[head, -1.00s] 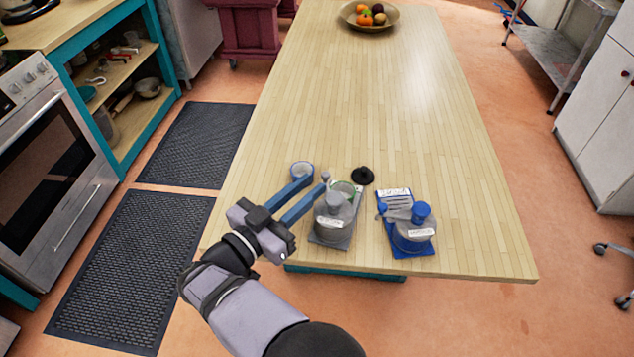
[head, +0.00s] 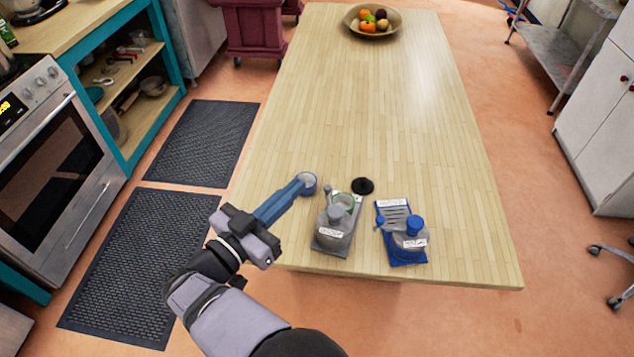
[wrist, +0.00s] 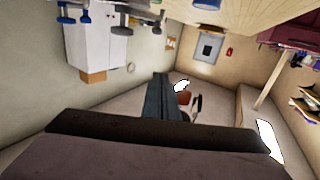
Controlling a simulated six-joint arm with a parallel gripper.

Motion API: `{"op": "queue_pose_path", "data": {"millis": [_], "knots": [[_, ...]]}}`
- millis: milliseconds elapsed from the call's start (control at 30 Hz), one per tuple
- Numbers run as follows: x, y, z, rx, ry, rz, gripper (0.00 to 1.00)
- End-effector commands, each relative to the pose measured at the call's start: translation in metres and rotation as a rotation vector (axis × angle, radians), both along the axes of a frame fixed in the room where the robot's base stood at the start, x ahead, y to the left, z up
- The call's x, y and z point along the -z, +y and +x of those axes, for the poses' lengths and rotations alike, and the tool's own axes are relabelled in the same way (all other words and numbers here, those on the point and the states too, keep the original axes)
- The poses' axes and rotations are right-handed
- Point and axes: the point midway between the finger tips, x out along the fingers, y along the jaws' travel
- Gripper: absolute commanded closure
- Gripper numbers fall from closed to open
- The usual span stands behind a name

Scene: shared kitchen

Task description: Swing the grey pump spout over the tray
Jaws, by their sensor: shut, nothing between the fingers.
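The grey pump (head: 333,232) stands near the front edge of the wooden table on a grey base. Its tray (head: 355,206) lies behind the bottle, with a round green and white item on it. A small grey knob (head: 328,188), which looks like the spout's end, shows at the tray's left edge; the spout's exact line is hard to tell. My gripper (head: 300,184) is left of the grey pump, shut and empty, with its fingertips close to a blue round container (head: 308,182). Whether they touch it cannot be told. The shut fingers also show in the wrist view (wrist: 160,80).
A black round object (head: 363,186) lies behind the grey tray. A fruit bowl (head: 373,31) sits at the table's far end. The table's middle is clear.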

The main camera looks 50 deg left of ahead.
Motion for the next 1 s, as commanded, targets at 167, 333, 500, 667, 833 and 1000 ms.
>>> {"op": "queue_pose_path", "data": {"millis": [167, 333, 500, 667, 833, 1000], "knots": [[-0.044, -0.008, -0.019, -0.045, -0.028, -0.09, 1.0], [-0.058, -0.024, -0.032, -0.128, -0.101, -0.24, 1.0], [-0.038, -0.053, -0.041, -0.287, -0.238, -0.572, 1.0], [0.013, -0.079, -0.043, -0.438, -0.382, -0.945, 1.0], [0.03, -0.079, -0.051, -0.53, -0.498, -1.176, 1.0], [0.033, -0.078, -0.053, -0.539, -0.548, -1.277, 1.0]]}}
